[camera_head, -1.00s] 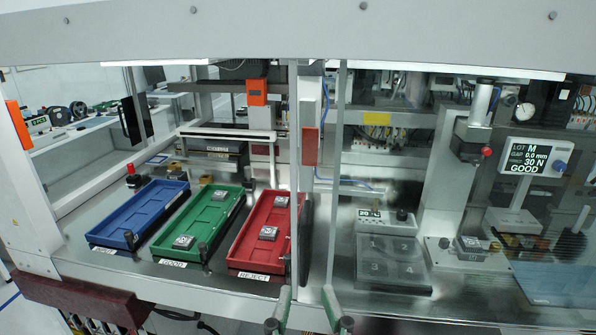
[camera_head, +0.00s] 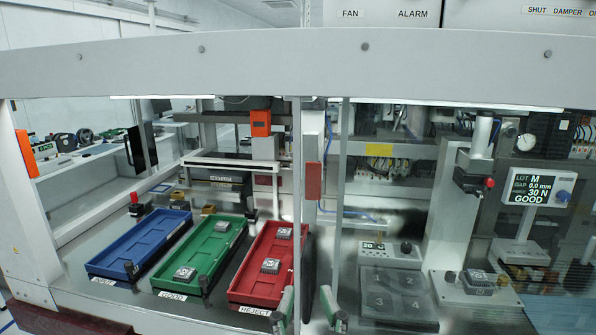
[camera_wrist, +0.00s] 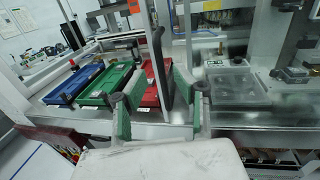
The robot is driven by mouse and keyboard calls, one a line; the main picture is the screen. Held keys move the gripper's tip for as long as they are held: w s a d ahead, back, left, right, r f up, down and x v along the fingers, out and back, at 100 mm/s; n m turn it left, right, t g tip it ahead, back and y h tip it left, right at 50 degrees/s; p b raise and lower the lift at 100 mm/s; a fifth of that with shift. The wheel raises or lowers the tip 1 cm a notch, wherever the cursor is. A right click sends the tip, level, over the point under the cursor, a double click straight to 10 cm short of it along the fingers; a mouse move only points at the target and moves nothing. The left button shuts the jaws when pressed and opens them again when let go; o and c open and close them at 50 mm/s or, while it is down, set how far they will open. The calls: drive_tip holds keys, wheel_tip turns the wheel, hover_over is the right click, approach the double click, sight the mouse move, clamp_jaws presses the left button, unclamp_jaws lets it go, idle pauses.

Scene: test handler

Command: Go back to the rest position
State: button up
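My gripper (camera_head: 307,307) shows at the bottom middle of the head view, in front of the machine's opening. Its two green-padded fingers stand apart with nothing between them. In the wrist view, my gripper (camera_wrist: 160,105) also looks open and empty, outside the machine and short of the trays. The blue tray (camera_head: 140,246) is empty. The red tray (camera_head: 262,252) holds two such blocks, one near (camera_head: 270,265) and one far (camera_head: 284,233).
A clear-lidded numbered plate (camera_head: 397,290) sits right of the trays. A press (camera_head: 472,170) stands over another block (camera_head: 478,279). The display (camera_head: 535,188) reads GOOD. Frame posts and a top beam (camera_head: 400,72) bound the opening.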

sight(306, 279)
drive_tip(key=shift+w, duration=1.15)
drive_tip(key=shift+s, duration=0.1)
drive_tip(key=shift+s, duration=4.25)
drive_tip(key=shift+w, duration=6.1)
drive_tip(key=shift+a+b, duration=0.35)
drive_tip(key=shift+a, duration=0.3)
